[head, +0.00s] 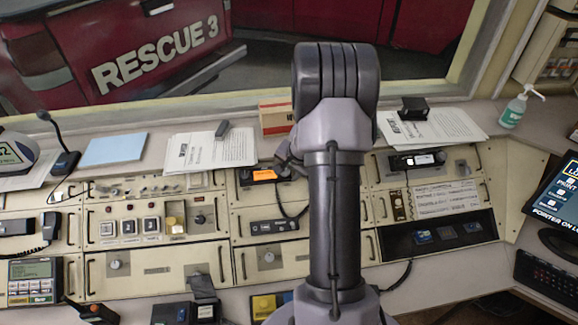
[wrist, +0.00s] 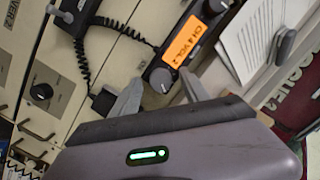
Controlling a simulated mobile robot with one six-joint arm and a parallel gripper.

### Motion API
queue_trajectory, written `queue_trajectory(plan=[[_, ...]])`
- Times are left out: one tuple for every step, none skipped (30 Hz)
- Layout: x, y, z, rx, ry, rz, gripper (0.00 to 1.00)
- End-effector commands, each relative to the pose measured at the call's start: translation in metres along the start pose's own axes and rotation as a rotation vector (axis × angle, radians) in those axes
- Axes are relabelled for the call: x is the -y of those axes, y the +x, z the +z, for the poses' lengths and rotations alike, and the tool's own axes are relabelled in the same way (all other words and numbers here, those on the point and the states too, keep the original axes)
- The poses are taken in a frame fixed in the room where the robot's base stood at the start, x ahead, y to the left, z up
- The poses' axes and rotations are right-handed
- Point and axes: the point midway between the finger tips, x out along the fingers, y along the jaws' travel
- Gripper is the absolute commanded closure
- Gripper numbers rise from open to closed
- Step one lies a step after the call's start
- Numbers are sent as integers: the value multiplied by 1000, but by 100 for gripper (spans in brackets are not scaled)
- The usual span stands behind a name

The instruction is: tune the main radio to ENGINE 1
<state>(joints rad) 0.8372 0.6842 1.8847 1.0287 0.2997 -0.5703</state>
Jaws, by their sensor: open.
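The main radio shows in the wrist view with a lit orange display (wrist: 194,36) that reads "CH 4 VOL 2". Its round grey knob (wrist: 161,80) is at the near end of the radio's face. My gripper (wrist: 163,78) is open, with one finger on each side of the knob in the picture; I cannot tell whether either finger touches it. In the head view the orange display (head: 264,175) shows left of my arm, and the knob is hidden there. My gripper (head: 288,160) is partly hidden behind my own arm.
A handset with a coiled cord (wrist: 82,50) hangs beside the radio. Papers (head: 212,150) and a red-and-tan box (head: 276,117) lie on the ledge behind. A second radio (head: 417,160) sits farther right. A sanitizer bottle (head: 515,108) stands at far right.

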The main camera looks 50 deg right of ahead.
Motion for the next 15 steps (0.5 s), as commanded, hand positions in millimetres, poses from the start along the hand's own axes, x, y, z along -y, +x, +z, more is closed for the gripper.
queue_trajectory(plan=[[1,-6,-1,-2,1,-1,47],[1,-10,-1,-2,1,-1,47],[1,-18,-1,-2,0,0,47],[2,-25,-2,-3,0,-1,47],[1,-33,-2,-3,0,-1,47],[2,-46,-2,-3,1,-2,47],[2,-55,-2,-3,0,-2,47],[2,-65,-2,-3,0,-1,47],[3,-79,-3,-4,0,-1,47],[3,-90,-3,-4,0,-1,47],[3,-100,-3,-4,1,-2,47],[3,-113,-2,-4,0,-1,47],[2,-122,-2,-4,-1,-1,47],[2,-130,-2,-3,1,-1,47],[2,-140,-2,-3,0,-1,47]])
